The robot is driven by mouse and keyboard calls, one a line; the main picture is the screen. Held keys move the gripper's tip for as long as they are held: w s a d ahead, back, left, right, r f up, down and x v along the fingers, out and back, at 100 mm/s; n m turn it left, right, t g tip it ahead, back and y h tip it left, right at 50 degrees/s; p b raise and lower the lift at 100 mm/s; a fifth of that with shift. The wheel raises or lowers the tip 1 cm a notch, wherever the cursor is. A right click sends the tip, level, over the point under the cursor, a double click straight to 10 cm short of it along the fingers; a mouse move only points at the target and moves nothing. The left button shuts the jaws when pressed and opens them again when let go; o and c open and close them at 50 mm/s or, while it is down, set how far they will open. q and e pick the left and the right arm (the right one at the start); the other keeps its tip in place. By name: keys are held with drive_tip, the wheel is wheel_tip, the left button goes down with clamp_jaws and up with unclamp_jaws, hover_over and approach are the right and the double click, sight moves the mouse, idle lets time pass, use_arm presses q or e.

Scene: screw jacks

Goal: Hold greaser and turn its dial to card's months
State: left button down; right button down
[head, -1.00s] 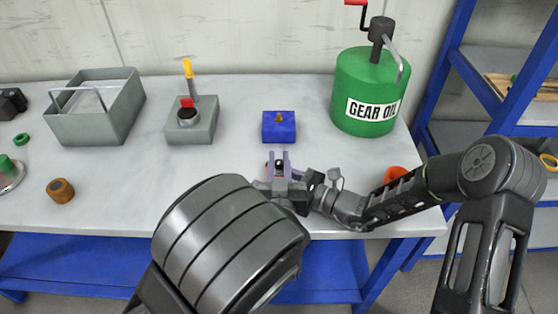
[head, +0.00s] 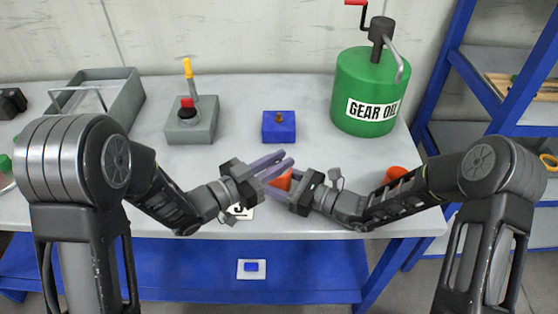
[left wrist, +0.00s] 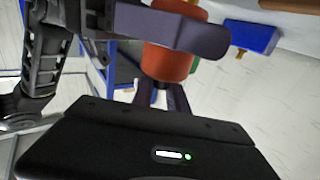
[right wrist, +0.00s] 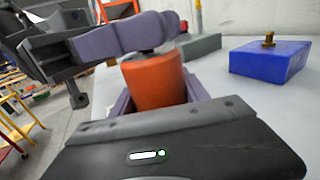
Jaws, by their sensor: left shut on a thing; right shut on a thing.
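The greaser (head: 282,180) is a small orange-red cylinder held above the front of the table, between my two grippers. It also shows in the left wrist view (left wrist: 168,62) and the right wrist view (right wrist: 153,82). My right gripper (head: 279,185) is shut on it from the right. My left gripper (head: 284,164) is shut on it from the left, its purple fingers across its end. The dial and its marks are hidden by the fingers. A white card (head: 241,212) lies at the table's front edge, its dark print partly covered by my left gripper and not fully readable.
A blue block (head: 279,127) with a brass fitting stands behind the grippers. A grey box with a yellow-tipped lever (head: 192,125), a grey tray (head: 124,98) and a green gear oil drum (head: 366,95) stand further back. An orange object (head: 395,174) lies behind my right arm.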

use_arm(q)
drive_tip(key=shift+r+m+g+h, duration=0.1)
drive_tip(key=shift+m+g+h, duration=0.7)
drive_tip(key=shift+m+g, duration=0.6)
drive_tip(key=shift+m+g+h, duration=0.8)
drive_tip(key=shift+m+g, duration=0.1)
drive_tip(key=shift+g, duration=0.9)
use_arm(e)
drive_tip(key=shift+s+a, duration=0.1)
use_arm(q)
drive_tip(key=shift+d, duration=0.1)
drive_tip(key=c, duration=1.3)
unclamp_jaws()
drive_tip(key=shift+a, duration=0.4)
drive_tip(key=v, duration=1.1)
drive_tip(key=shift+s+a, duration=0.15)
